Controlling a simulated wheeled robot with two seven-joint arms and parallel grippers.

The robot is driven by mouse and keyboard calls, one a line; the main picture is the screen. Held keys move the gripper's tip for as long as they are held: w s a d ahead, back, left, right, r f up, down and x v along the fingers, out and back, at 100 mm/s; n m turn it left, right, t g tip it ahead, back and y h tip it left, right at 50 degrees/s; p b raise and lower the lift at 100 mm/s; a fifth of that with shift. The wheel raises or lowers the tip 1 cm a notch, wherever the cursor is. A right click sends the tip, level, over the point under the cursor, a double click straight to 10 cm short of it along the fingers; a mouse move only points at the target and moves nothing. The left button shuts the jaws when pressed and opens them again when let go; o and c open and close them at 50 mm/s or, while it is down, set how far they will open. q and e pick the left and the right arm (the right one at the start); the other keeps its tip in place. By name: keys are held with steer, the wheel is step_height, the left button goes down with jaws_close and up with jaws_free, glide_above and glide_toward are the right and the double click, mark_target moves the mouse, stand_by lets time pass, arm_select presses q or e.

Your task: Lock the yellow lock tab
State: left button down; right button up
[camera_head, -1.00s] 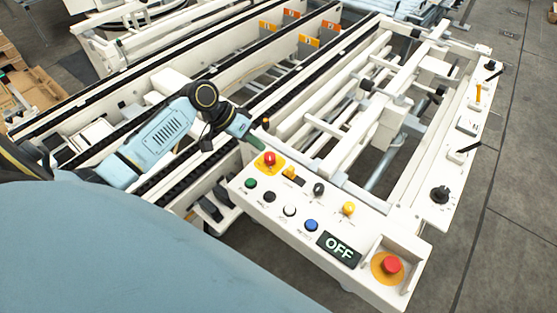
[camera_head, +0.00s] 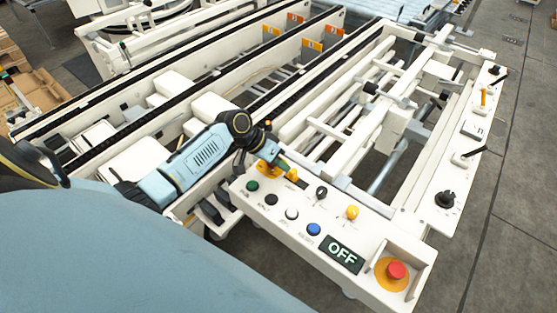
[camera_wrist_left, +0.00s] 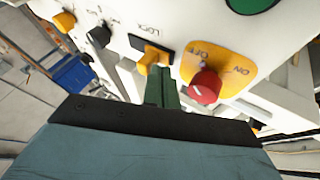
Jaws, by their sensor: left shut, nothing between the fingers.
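The yellow lock tab (camera_wrist_left: 153,58) sits in a dark slot beside the word LOCK on the white control panel, in the left wrist view. In the head view the tab (camera_head: 291,174) shows at the panel's upper left. My left gripper (camera_wrist_left: 163,78) is shut and empty, its green fingertips right at the near side of the tab; I cannot tell if they touch it. In the head view my left gripper (camera_head: 279,150) hangs over that corner of the panel. My right gripper is not in view.
A red knob (camera_wrist_left: 205,86) on a yellow ON/OFF plate stands close beside the fingers. Black (camera_head: 321,192), white (camera_head: 292,213), blue (camera_head: 313,229) and yellow (camera_head: 352,212) controls, an OFF display (camera_head: 343,255) and a red emergency button (camera_head: 396,271) share the panel. White conveyor rails lie behind.

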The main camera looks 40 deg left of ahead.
mark_target(294, 173)
arm_select(q)
steer(key=d+p, duration=0.2)
steer(key=d, duration=0.1)
steer(key=shift+s+d+r, duration=0.15)
steer(key=shift+d, duration=0.15)
stand_by(0.3)
